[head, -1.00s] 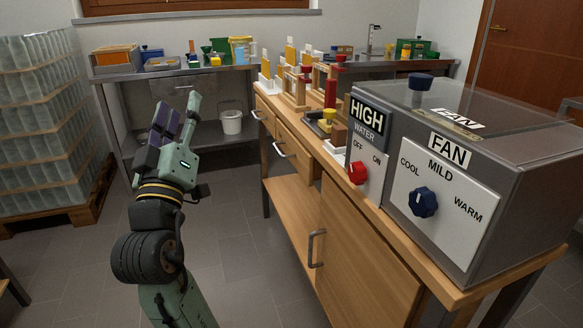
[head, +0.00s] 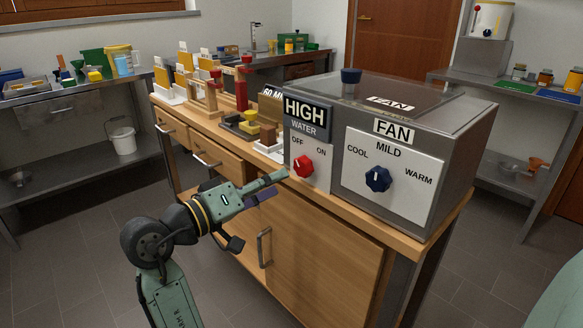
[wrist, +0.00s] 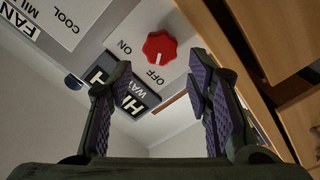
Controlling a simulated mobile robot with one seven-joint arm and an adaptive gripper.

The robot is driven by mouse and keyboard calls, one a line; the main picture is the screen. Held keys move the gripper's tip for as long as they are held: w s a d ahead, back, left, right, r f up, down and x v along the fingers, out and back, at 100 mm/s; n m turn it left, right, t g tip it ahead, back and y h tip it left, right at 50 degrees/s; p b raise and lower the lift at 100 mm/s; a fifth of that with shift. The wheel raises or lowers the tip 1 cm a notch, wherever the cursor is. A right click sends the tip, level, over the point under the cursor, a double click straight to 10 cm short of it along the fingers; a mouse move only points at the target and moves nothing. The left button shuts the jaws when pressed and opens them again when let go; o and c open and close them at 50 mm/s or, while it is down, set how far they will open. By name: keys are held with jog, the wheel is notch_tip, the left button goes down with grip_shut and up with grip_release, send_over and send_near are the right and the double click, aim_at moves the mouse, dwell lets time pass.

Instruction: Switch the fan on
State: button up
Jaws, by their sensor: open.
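The grey fan box (head: 430,115), labelled FAN, stands on the right end of the wooden cabinet. Its front has a blue knob (head: 378,179) among COOL, MILD and WARM. On the panel to its left, under the HIGH WATER sign (head: 306,113), is a red knob (head: 302,166) marked OFF and ON. The red knob also shows in the wrist view (wrist: 160,46), its white mark toward OFF. My gripper (head: 272,185) is open and empty, just left of and below the red knob. In the wrist view the red knob lies ahead, beyond the fingertips, untouched.
The wooden cabinet (head: 310,250) has drawers and protruding handles below my gripper. Wooden stands and small items (head: 240,95) crowd its top to the left. Another dark blue knob (head: 351,76) sits on the box top. Floor at the left is clear; metal benches stand behind.

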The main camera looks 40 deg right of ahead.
aim_at(300, 168)
jog(key=d, duration=0.5)
jog(key=d+p, duration=0.1)
jog(key=d, duration=0.2)
jog(key=shift+w, duration=0.35)
jog(key=shift+a, duration=0.1)
jog(key=c, duration=0.9)
